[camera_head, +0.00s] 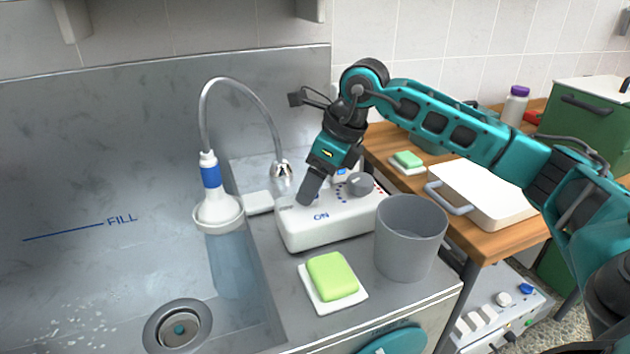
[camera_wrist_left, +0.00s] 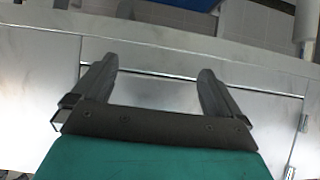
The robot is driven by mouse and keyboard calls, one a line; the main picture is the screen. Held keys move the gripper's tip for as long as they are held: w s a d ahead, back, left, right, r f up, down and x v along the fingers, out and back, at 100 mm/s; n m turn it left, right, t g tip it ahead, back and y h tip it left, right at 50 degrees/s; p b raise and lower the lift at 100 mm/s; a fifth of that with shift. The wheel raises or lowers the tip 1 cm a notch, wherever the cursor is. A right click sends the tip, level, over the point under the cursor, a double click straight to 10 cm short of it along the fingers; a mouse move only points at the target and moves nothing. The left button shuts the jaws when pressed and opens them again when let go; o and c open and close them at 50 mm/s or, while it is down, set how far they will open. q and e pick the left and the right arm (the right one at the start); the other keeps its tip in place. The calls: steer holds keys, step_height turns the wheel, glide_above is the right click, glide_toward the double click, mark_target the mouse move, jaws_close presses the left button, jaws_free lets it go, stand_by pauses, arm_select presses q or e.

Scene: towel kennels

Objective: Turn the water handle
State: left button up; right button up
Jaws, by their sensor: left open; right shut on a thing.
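A white control box (camera_head: 330,222) with a blue ON mark stands on the steel counter right of the sink. My right gripper (camera_head: 308,196) reaches down onto the left part of its top. Its dark fingers are shut on what appears to be the water handle, which they mostly hide. A grey round knob (camera_head: 360,184) on the same box is clear of the fingers, to their right. My left gripper (camera_wrist_left: 157,88) shows in the left wrist view, open and empty, in front of a plain steel panel.
The sink has a FILL line, a drain (camera_head: 178,329) and a curved spout (camera_head: 240,88). A grey cup (camera_head: 410,237) stands close by the box. A green sponge (camera_head: 332,276) lies in front. A wooden table (camera_head: 490,246) with a white lidded box (camera_head: 486,190) is at right.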

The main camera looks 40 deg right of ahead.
steer(key=shift+n+g, duration=0.3)
steer(key=shift+n, duration=0.6)
steer(key=shift+w+y, duration=0.1)
steer(key=shift+y, duration=0.2)
steer(key=o, duration=1)
steer(key=shift+o, duration=0.2)
steer(key=p+v, duration=0.1)
steer(key=v, duration=1.2)
steer(key=shift+a, duration=0.1)
